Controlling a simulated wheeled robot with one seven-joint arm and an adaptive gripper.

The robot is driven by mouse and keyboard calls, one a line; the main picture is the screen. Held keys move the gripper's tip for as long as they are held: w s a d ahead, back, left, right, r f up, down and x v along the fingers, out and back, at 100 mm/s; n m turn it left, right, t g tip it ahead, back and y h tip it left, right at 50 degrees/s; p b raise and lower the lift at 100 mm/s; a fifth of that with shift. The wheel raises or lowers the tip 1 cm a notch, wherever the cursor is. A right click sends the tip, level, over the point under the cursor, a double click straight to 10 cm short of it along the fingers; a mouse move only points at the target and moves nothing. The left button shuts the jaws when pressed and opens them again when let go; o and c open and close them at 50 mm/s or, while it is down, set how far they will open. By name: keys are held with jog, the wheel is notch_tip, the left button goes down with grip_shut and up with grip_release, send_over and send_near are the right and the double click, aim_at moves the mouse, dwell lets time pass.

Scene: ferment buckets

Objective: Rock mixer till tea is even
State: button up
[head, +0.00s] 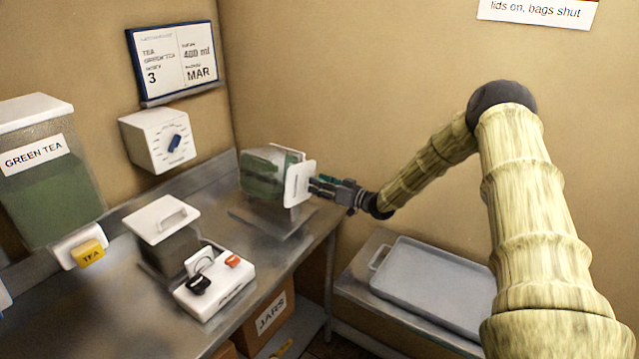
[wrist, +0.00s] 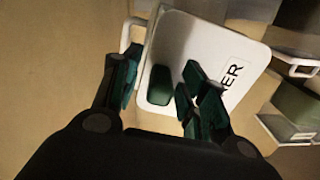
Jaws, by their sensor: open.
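The mixer (head: 262,175) is a clear box with green contents, lying tilted at the far end of the steel bench. Its white end plate (head: 299,184) faces my gripper (head: 318,186). In the wrist view the white plate (wrist: 205,50) fills the middle, with lettering ending in "ER" partly hidden by a finger. A white handle (wrist: 127,34) sticks out on its left side. A dark green patch (wrist: 160,86) shows on the plate between my fingers. My gripper (wrist: 157,92) is open, fingers apart close to the plate; contact cannot be told. How even the tea is cannot be seen.
A scale-like white device (head: 214,290) with black and orange knobs and a lidded container (head: 165,232) stand on the bench (head: 290,262). A GREEN TEA bin (head: 50,185) and a dial box (head: 158,140) are on the wall. A grey tray (head: 430,285) lies lower right.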

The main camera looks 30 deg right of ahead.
jog(key=shift+w+a, duration=0.1)
jog(key=shift+w, duration=0.1)
grip_shut()
